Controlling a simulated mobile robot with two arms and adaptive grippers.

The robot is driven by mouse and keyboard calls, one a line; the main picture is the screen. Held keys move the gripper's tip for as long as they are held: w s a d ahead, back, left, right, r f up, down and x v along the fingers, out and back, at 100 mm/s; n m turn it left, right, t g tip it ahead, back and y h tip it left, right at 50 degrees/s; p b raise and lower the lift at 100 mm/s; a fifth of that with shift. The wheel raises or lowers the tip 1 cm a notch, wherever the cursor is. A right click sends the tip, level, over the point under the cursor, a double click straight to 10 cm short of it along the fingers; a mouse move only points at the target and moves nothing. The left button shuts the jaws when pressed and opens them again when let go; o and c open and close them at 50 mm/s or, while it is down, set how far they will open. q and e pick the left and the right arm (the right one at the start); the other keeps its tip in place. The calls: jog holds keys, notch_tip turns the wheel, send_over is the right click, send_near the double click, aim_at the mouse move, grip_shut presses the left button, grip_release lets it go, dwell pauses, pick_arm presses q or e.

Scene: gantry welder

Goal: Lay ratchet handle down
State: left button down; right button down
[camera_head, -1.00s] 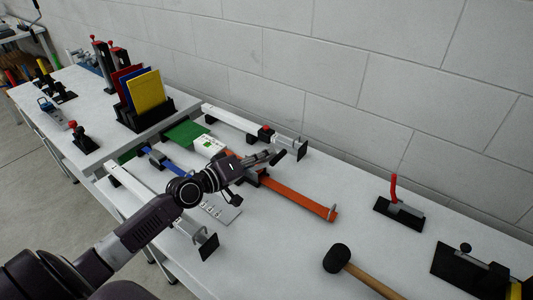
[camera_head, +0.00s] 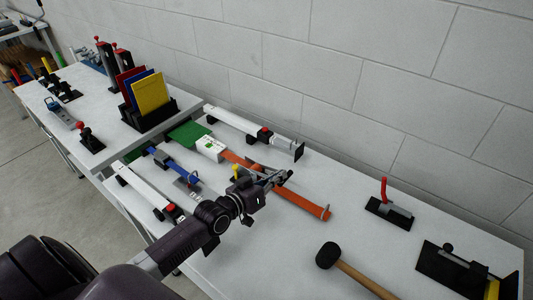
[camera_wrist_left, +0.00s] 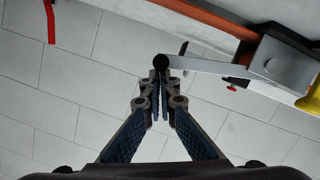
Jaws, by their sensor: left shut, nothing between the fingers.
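The orange bar clamp (camera_head: 295,200) lies on the white table, partly covered by my left gripper (camera_head: 286,176). In the left wrist view, its pale grey ratchet handle (camera_wrist_left: 215,66) sticks out sideways from a grey housing (camera_wrist_left: 284,62) beside the orange bar (camera_wrist_left: 205,14). A black ball (camera_wrist_left: 160,61) is at the handle's free end. My left gripper's closed fingertips (camera_wrist_left: 160,78) overlap the ball in the picture; I cannot tell whether they touch. Nothing is between the fingers. My right gripper is out of view.
A white-and-silver clamp (camera_head: 245,127) lies behind, towards the wall. A blue clamp (camera_head: 175,162) and a white box (camera_head: 210,148) lie to the left. A red-handled toggle clamp (camera_head: 388,205) and a mallet (camera_head: 330,256) are to the right, with bare table between.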

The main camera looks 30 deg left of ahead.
aim_at(281, 184)
pick_arm(q)
jog(key=shift+d+f+m+y, duration=0.3)
jog(key=shift+f+m, duration=0.2)
jog(key=shift+f, duration=0.25)
jog(key=shift+d+f, duration=0.25)
jog(key=shift+f, duration=0.45)
jog(key=shift+s+f, duration=0.1)
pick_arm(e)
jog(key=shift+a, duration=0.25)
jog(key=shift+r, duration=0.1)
